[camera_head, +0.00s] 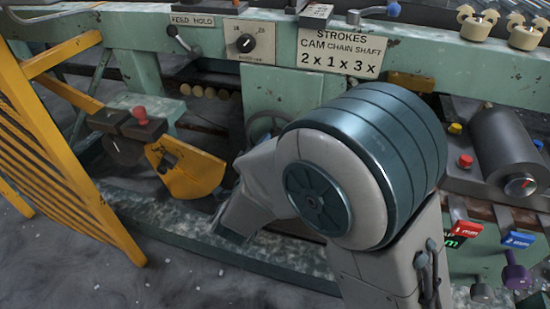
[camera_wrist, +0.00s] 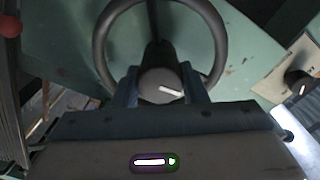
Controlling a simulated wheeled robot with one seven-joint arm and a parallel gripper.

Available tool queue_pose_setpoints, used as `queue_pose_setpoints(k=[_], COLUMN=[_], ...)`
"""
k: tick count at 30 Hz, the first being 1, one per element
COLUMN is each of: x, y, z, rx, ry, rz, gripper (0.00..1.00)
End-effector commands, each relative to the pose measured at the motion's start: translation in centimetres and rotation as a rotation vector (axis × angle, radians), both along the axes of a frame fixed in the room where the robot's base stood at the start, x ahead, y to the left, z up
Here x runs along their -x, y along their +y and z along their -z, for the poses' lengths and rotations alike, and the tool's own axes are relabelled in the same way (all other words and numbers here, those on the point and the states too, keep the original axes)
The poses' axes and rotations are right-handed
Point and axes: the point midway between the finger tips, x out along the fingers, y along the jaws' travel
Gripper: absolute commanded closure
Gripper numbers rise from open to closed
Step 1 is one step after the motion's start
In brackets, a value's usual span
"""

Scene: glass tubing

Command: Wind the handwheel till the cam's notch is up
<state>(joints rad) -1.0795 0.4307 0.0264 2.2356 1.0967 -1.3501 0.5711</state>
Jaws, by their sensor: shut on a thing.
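The handwheel (camera_wrist: 222,45) is a dark ring in front of a green panel in the wrist view. Its grip (camera_wrist: 158,84), a dark round knob with a white mark, is at the lower part of the ring. My gripper (camera_wrist: 160,90) is shut on this knob, one finger on each side. In the head view only part of the handwheel (camera_head: 268,120) shows behind my arm, and my gripper is hidden there. A dark disc (camera_head: 124,151) below dark blocks at left may be the cam; I cannot make out a notch.
A yellow slatted guard (camera_head: 45,140) stands at left. A yellow plate (camera_head: 190,172) sits between it and my arm. A grey cylinder (camera_head: 505,145) and coloured knobs are at right.

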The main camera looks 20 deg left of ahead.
Motion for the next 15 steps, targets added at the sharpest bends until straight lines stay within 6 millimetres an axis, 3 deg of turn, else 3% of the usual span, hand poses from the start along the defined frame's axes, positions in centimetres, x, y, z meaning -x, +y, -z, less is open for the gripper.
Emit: queue_pose_setpoints(k=[15], x=[0.01], y=[0.04], z=[-0.02], rx=[-0.106], ry=[0.008], rz=[-0.002], gripper=[1.0])
